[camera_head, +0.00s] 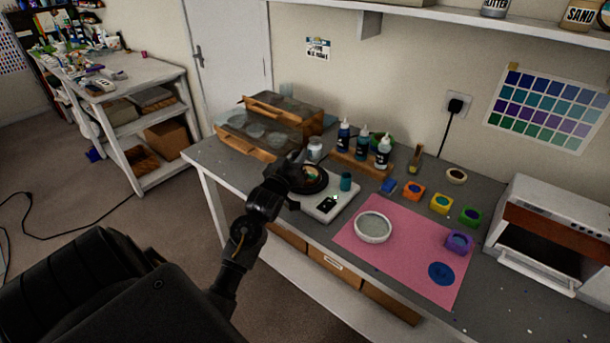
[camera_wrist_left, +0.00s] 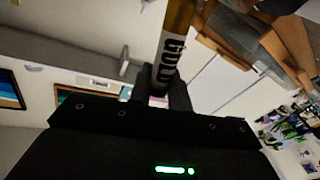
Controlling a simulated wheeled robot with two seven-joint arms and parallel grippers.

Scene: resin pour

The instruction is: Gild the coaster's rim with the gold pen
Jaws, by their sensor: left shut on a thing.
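My left gripper (camera_head: 296,168) reaches in over the workbench. In the left wrist view it (camera_wrist_left: 162,95) is shut on the gold pen (camera_wrist_left: 174,45), a gold and white barrel with dark lettering. The pen's tip is out of that view, and the pen is hard to make out in the head view. Just beyond the gripper is a round black stand (camera_head: 318,186) with a small teal and tan disc, seemingly the coaster (camera_head: 311,174), on it. The gripper partly hides them; contact between pen and rim cannot be told. My right gripper is not in view.
A white scale (camera_head: 325,215) and teal jar (camera_head: 346,182) are close right. Bottles in a wooden rack (camera_head: 364,165) stand behind. A pink mat (camera_head: 405,258) holds a round pale dish (camera_head: 373,228) and blue disc (camera_head: 441,273). A wooden case (camera_head: 265,128) stands back left.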

